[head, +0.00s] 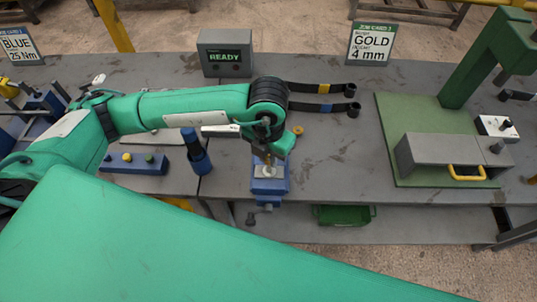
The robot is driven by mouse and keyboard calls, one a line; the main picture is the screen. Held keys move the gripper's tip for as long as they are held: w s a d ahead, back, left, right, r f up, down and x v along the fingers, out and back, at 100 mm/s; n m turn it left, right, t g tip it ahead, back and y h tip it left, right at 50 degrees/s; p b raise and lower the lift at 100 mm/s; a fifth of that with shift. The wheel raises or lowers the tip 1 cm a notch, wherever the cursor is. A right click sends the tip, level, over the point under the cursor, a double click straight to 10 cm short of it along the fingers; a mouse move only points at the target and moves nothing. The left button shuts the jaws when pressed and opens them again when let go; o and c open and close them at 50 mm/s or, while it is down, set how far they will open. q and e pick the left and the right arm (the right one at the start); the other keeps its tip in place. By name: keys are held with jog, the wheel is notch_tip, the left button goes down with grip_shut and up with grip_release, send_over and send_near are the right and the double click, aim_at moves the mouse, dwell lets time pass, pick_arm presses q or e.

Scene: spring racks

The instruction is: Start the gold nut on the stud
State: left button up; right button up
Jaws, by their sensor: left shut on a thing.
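My left gripper (265,156) points down over a blue fixture (280,184) at the table's front edge. It is shut on a small gold-brown piece, which looks like the gold nut (269,160). A pale round seat (268,171) shows on top of the fixture, just below the fingertips. The stud is mostly hidden by the gripper, and I cannot tell whether the nut touches it. My right gripper is not in view.
Two dark spring strips (318,88) with yellow and blue bands lie behind the gripper. A READY box (225,52) and GOLD card (371,44) stand at the back. A green press (440,120) is right, a blue button box (135,163) left. The middle right tabletop is clear.

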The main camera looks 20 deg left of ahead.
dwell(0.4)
pick_arm(q)
jog(key=shift+b, duration=0.35)
jog(key=shift+f+b, duration=1)
jog(key=shift+b, duration=0.1)
dwell(0.3)
jog(key=o, duration=1.3)
jog(key=shift+o, duration=0.2)
jog(key=shift+r, duration=0.15)
jog(key=shift+r+p, duration=1.5)
jog(key=shift+r, duration=1.9)
